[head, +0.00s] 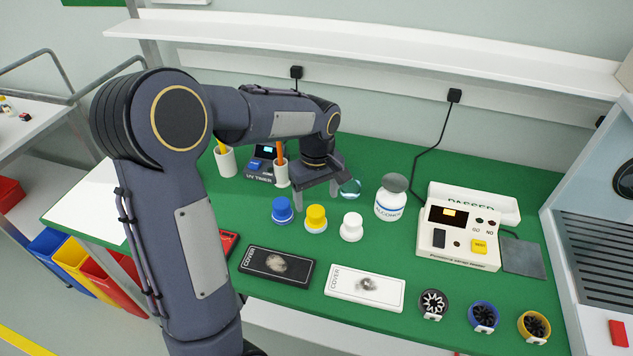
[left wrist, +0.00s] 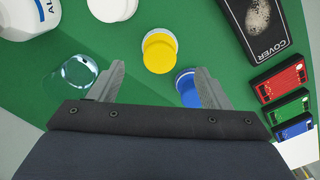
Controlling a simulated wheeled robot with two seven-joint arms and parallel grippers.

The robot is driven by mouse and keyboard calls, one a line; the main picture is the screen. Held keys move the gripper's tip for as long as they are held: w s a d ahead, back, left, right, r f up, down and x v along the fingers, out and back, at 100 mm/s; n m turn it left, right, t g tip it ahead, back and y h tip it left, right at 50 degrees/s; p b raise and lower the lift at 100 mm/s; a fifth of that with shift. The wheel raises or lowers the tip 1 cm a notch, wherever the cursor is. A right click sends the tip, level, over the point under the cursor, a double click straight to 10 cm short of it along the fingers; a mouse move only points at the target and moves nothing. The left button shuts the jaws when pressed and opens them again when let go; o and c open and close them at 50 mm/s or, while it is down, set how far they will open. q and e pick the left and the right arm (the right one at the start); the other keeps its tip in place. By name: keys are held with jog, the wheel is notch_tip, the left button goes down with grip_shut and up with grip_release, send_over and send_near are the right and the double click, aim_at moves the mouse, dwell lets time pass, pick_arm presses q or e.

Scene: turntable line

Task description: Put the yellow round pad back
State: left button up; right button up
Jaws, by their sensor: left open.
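The yellow round pad (head: 316,214) stands on a white round base on the green table, between a blue round pad (head: 281,208) and a white round pad (head: 352,226). In the left wrist view the yellow pad (left wrist: 159,52) lies ahead of my fingers, between their lines. My left gripper (head: 318,194) is open and empty, pointing down just behind the row of pads. In the left wrist view it (left wrist: 160,80) shows its two fingers apart, with the blue pad (left wrist: 187,88) partly hidden by one finger. My right gripper is out of view.
A clear glass ball or dish (head: 350,188) and an alcohol bottle (head: 391,203) stand right of the gripper. Pen cups (head: 282,174) stand behind left. Black (head: 276,266) and white (head: 364,289) cover plates lie in front. A tester (head: 459,238) stands at right.

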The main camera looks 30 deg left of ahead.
aim_at(317, 212)
pick_arm(q)
jog(key=s+d+r+m+t+h, duration=0.2)
jog(key=s+r+m+t, duration=0.15)
jog(key=s+r, duration=0.65)
jog(key=s+d+f+m+t+h, duration=0.1)
jog(key=s+d+f+m, duration=0.1)
jog(key=s, duration=0.4)
jog(key=s+d+f+m+t, duration=0.1)
jog(key=s+d+m, duration=0.2)
jog(key=s, duration=0.3)
jog(key=shift+f+m+h, duration=0.4)
jog(key=shift+m, duration=0.35)
